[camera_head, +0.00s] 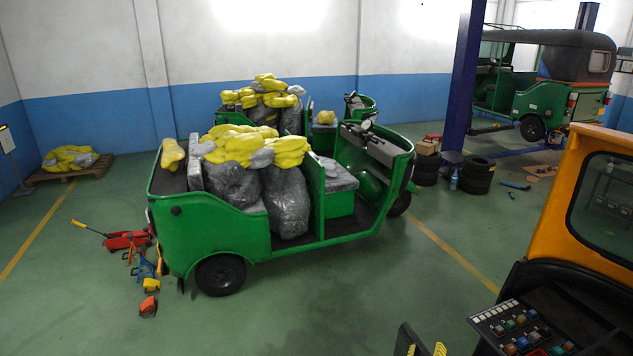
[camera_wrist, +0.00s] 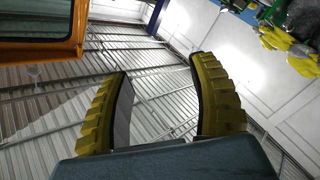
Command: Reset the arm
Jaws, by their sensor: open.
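My gripper (camera_wrist: 160,75) shows in the wrist view with two yellow ribbed fingers spread apart. Nothing is between them, and the corrugated ceiling shows behind. In the head view only the tips of my gripper (camera_head: 422,346) show at the bottom edge, right of centre. The gripper is clear of the green rickshaw (camera_head: 220,240), which stands loaded with grey sacks (camera_head: 288,200) and yellow bundles (camera_head: 250,148). The rest of the arm is mostly out of view.
A second loaded rickshaw (camera_head: 233,115) stands behind. A red jack (camera_head: 125,240) and tools lie at the left rickshaw's rear. Tires (camera_head: 477,175) stand by a blue post (camera_head: 465,90). An orange cab (camera_head: 590,190) fills the right side. The floor in front is clear.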

